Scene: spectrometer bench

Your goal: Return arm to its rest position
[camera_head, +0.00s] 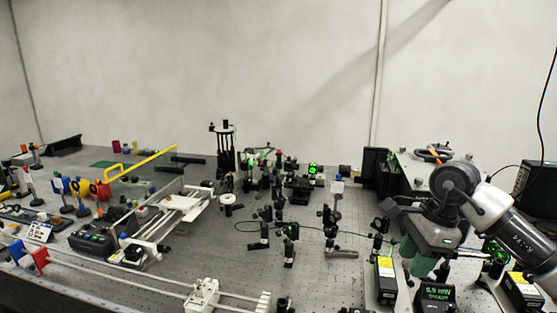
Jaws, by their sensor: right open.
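My right arm comes in from the right edge, with a white and dark grey link and a dark wrist joint. My right gripper (424,266) points down at the right of the bench, with its greenish fingers apart and nothing seen between them. A small meter (435,294) with a green lit readout shows just below the fingers. I cannot tell how high the fingertips are above it. My left gripper is not in view.
The grey optical bench (335,270) carries several black optic mounts. A black box with a yellow label (385,280) stands left of the gripper, and another (522,290) to its right. A white rail assembly (203,292) lies front left. The wall behind is bare.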

